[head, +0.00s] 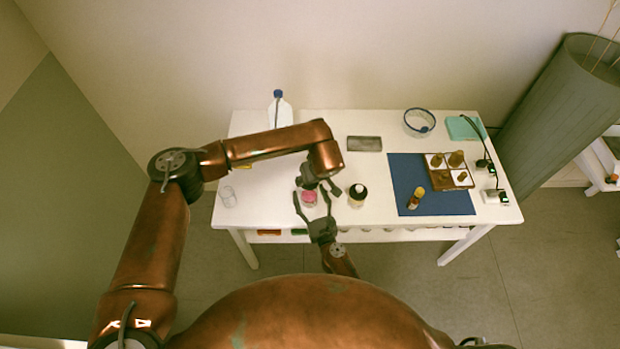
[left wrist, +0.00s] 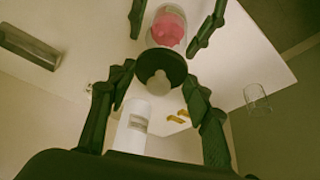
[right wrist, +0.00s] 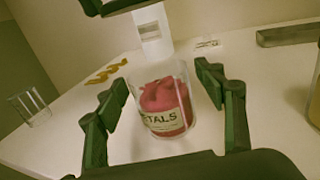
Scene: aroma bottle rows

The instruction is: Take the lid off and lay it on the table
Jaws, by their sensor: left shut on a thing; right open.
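A clear glass jar with pink contents and a label ending in "TALS" (right wrist: 165,105) stands upright on the white table (head: 285,195). It also shows in the head view (head: 309,198) and the left wrist view (left wrist: 168,27). My left gripper (left wrist: 157,80) is shut on the dark round lid (left wrist: 162,62), which has a pale knob facing the wrist camera. The lid appears to be off the jar's rim; the exact gap is hard to judge. My right gripper (right wrist: 163,85) is open, with its fingers on either side of the jar.
Close to the right stands a dark-topped jar (head: 357,194). Farther right are an amber bottle (head: 415,197) on a blue mat (head: 405,172) and a tray of brown bottles (head: 461,178). A grey slab (head: 364,143) lies behind.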

